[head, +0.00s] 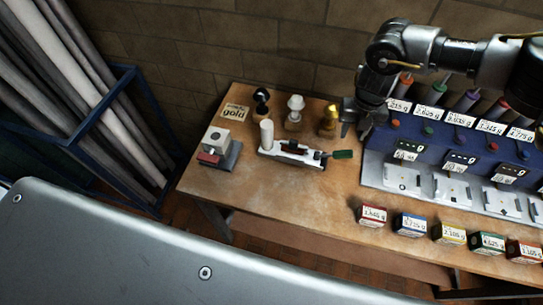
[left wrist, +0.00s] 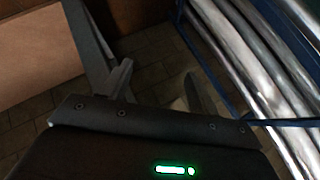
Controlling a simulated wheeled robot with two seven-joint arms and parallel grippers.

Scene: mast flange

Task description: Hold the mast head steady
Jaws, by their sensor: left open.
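I cannot make out a mast head in either view. My left gripper (left wrist: 158,70) shows in the left wrist view, its two fingers apart with only brick floor between them. It does not show in the head view. My right gripper (head: 358,130) hangs at the end of the arm from the right in the head view, over the back of the wooden bench (head: 250,190). Its dark fingers point down and look apart, just right of a gold-coloured piece (head: 328,121). I see nothing held in it.
A blue rack of long grey poles (head: 95,75) stands left of the bench; poles also show in the left wrist view (left wrist: 265,60). A blue weighing unit (head: 450,150) fills the bench's right side, with several labelled blocks (head: 410,224) in front. The bench's front left is clear.

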